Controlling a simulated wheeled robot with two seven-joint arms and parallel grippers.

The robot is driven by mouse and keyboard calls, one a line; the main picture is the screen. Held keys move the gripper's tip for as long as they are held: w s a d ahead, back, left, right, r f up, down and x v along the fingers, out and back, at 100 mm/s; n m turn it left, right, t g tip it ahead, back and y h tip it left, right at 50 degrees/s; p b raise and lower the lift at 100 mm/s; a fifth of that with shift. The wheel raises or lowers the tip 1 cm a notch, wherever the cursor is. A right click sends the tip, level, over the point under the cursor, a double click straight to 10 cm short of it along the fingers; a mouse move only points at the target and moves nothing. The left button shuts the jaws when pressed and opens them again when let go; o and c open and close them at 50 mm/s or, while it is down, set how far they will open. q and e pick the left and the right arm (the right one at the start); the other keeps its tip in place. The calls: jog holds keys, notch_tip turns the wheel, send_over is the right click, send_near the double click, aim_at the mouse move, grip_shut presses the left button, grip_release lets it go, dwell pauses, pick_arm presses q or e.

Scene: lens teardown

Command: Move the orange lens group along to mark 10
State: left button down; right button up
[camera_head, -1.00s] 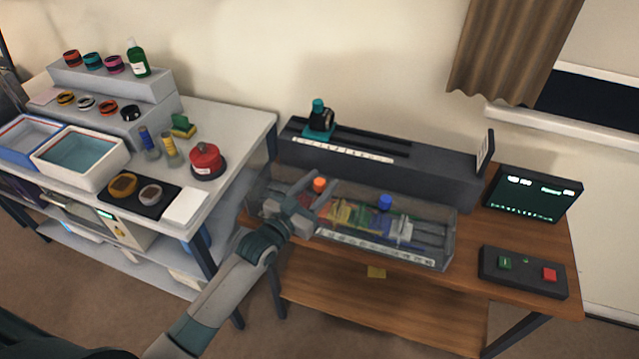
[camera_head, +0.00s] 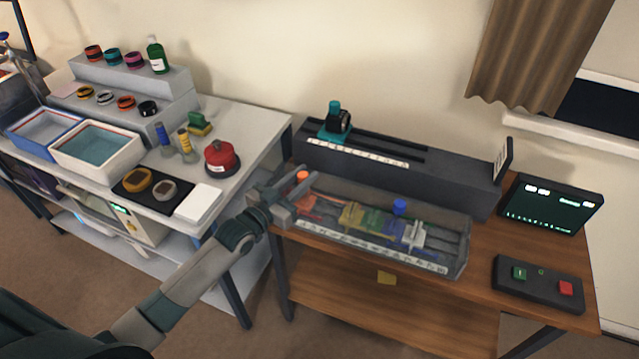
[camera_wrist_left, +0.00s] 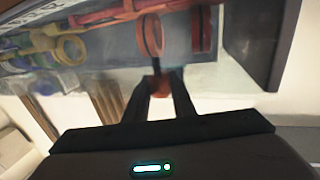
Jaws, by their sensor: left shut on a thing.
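The orange lens group sits at the left end of the clear rail box (camera_head: 462,262). Its orange knob (camera_head: 302,175) stands above the box, and its orange body (camera_head: 318,202) shows below. My left gripper (camera_head: 285,188) is shut on the knob. The left wrist view shows the knob (camera_wrist_left: 160,84) between the two fingertips and an orange ring (camera_wrist_left: 151,36) beyond it. A white scale strip (camera_head: 370,248) runs along the box front, its figures too small to read. My right gripper is not in view.
Yellow (camera_head: 352,215) and green lens holders, a blue knob (camera_head: 399,207) and a pale holder (camera_head: 415,235) stand to the right in the box. A dark bench rail (camera_head: 440,180) lies behind. A button box (camera_head: 538,284) and a screen (camera_head: 553,205) stand at right.

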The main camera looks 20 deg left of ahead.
pick_arm(q)
jog(key=shift+a, duration=0.25)
jog(key=c, duration=1.5)
grip_release()
jog(key=shift+a, duration=0.15)
